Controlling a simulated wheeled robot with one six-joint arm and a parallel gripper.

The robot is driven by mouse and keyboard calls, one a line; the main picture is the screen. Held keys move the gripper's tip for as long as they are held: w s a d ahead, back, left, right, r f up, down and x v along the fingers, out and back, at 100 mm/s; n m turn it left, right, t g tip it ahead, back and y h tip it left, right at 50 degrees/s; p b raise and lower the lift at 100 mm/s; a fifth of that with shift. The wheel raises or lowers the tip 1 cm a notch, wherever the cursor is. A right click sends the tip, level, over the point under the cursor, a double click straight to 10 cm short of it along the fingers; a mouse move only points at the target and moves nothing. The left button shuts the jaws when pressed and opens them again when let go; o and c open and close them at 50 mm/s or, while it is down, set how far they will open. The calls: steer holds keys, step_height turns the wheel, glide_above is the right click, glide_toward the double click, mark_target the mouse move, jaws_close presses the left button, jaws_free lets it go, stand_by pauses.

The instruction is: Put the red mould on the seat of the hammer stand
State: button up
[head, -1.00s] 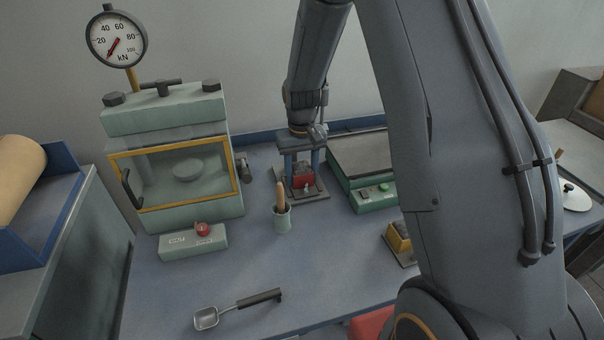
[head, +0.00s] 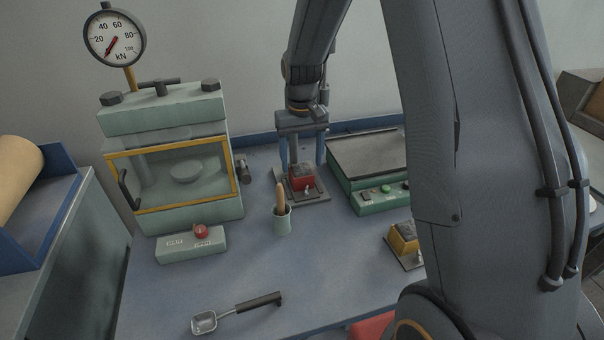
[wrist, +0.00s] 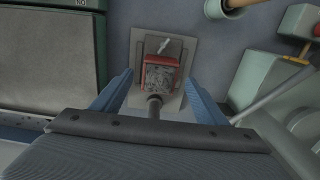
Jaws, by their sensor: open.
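The red mould (head: 301,184), filled with grey material, sits upright on the grey base plate of the hammer stand (head: 313,197). In the wrist view the red mould (wrist: 148,78) lies within the plate's outline (wrist: 178,50). A grey post stands just behind it. My gripper (head: 302,160) is open and empty above the mould, with its blue fingers apart on either side and pointing down. In the wrist view my gripper (wrist: 160,76) frames the mould without visible contact. Whether the mould is fully in its seat cannot be told.
A cup with a wooden handle (head: 282,222) is in front. A yellow mould (head: 402,240) is at the right, a scoop (head: 235,312) at the front, and a press (head: 170,160) at the left.

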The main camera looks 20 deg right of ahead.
step_height(320, 180, up, 6)
steer(key=b, duration=0.1)
steer(key=s+f, duration=0.2)
steer(key=s, duration=0.9)
steer(key=s+f, duration=0.2)
steer(key=s, duration=1)
steer(key=shift+t, duration=0.4)
steer(key=shift+r, duration=0.1)
steer(key=shift+c, duration=0.3)
